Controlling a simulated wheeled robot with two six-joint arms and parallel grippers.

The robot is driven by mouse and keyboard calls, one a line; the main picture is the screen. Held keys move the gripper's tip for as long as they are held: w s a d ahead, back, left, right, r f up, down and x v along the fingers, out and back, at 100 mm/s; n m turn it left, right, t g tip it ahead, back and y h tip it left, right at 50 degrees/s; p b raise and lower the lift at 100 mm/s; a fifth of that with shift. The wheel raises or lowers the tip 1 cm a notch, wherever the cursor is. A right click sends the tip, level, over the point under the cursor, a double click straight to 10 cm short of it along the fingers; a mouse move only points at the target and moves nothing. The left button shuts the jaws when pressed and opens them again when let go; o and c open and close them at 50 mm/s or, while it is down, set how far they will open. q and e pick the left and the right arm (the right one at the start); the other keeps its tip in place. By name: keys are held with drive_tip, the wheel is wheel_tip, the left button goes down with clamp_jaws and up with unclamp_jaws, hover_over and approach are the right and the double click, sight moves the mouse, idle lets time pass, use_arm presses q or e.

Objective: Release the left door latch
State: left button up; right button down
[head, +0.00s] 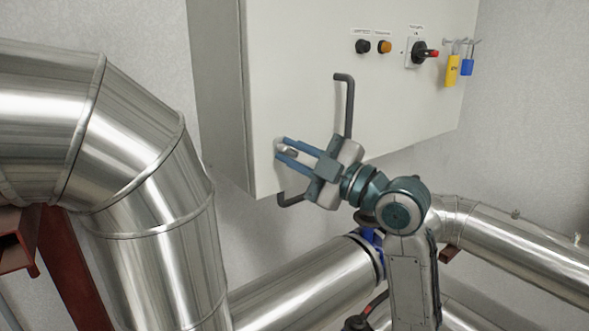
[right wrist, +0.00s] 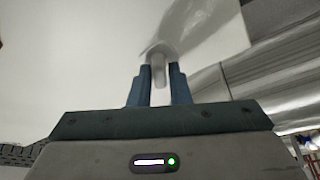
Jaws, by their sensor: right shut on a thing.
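The left door latch (right wrist: 158,72) is a small pale grey knob-like piece on the cabinet door. In the right wrist view it sits between the two blue fingers of my right gripper (right wrist: 161,84). In the head view my right gripper (head: 282,150) reaches in from the right to the lower left of the door, its fingers shut on the latch. The latch is mostly hidden by the fingers there. My left gripper is in neither view.
The pale cabinet (head: 290,60) has a long dark door handle (head: 347,100), partly hidden behind my right gripper. Buttons, a rotary switch (head: 419,53) and a yellow padlock (head: 452,71) are at upper right. Large metal pipes (head: 150,200) fill the left and bottom.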

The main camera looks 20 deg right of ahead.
drive_tip(key=n+g+b, duration=0.1)
drive_tip(key=n, duration=0.2)
drive_tip(key=shift+n+g+h, duration=0.3)
drive_tip(key=shift+n+g, duration=0.5)
drive_tip(key=shift+n, duration=1.1)
drive_tip(key=c, duration=1.5)
unclamp_jaws()
drive_tip(key=shift+o, duration=0.2)
